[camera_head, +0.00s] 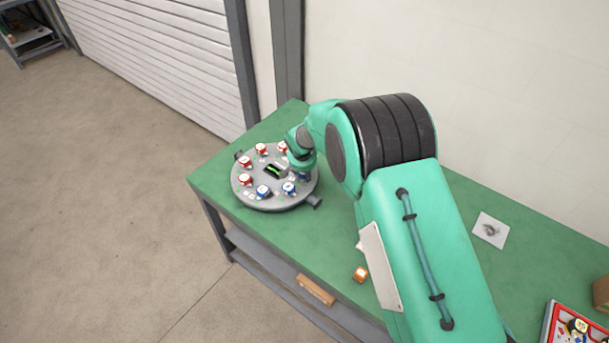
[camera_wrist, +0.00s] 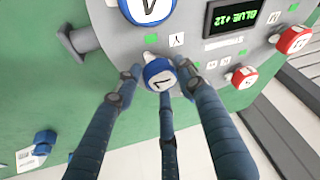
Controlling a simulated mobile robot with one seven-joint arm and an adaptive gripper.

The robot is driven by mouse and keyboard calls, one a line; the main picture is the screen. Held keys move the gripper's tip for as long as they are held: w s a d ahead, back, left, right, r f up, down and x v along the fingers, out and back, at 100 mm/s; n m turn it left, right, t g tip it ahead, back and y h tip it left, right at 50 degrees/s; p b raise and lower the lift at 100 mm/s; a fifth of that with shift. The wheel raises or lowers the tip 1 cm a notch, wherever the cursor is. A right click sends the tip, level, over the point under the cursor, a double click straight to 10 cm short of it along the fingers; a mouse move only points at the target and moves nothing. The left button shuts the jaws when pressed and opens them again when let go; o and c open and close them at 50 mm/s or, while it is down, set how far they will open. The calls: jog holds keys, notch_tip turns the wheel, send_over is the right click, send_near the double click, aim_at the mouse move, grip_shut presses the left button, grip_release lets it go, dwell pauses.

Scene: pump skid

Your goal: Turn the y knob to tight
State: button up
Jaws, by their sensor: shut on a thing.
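The round grey panel (camera_head: 262,202) lies on the green table with red and blue knobs around its rim. In the wrist view, my gripper (camera_wrist: 160,80) has its dark blue fingers closed around a blue knob with a white top (camera_wrist: 160,77). The white tag beside this knob (camera_wrist: 177,40) bears a mark like an upside-down Y. The knob's top has a dark mark, partly hidden by a finger. In the head view my gripper (camera_head: 302,174) is at the panel's right side, its fingertips mostly hidden. The lit display (camera_wrist: 245,17) seems to read "BLUE +12".
Another blue knob (camera_wrist: 146,9) is close above the held one; red knobs (camera_wrist: 243,77) are to the right. Grey handles stick out from the panel's rim (camera_wrist: 84,40). An orange block (camera_head: 360,274) and a white card (camera_head: 490,230) lie on the green table (camera_head: 221,184).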

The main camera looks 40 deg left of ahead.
jog(key=shift+w+a+r+m+t+h+b, duration=0.1)
jog(key=shift+a+r+m+t+h+b, duration=0.15)
jog(key=shift+m+b, duration=0.9)
jog(key=shift+w+a+r+m+t+h+b, duration=0.1)
jog(key=shift+a+r+m+t+h+b, duration=0.3)
jog(key=shift+b, duration=1.2)
jog(key=shift+d+f+m+b, duration=0.1)
jog(key=shift+m+b, duration=0.3)
jog(key=shift+m, duration=0.05)
jog(key=shift+w+m+g, duration=0.1)
jog(key=shift+m+g, duration=0.15)
jog(key=shift+m, duration=0.05)
jog(key=o, duration=1)
jog(key=shift+o, duration=0.3)
jog(key=shift+d, duration=0.15)
jog(key=shift+f, duration=0.35)
jog(key=shift+d, duration=0.1)
jog(key=shift+s+r, duration=0.1)
jog(key=shift+s, duration=0.1)
jog(key=a+v, duration=0.1)
jog(key=v, duration=1)
jog(key=shift+d+r, duration=0.4)
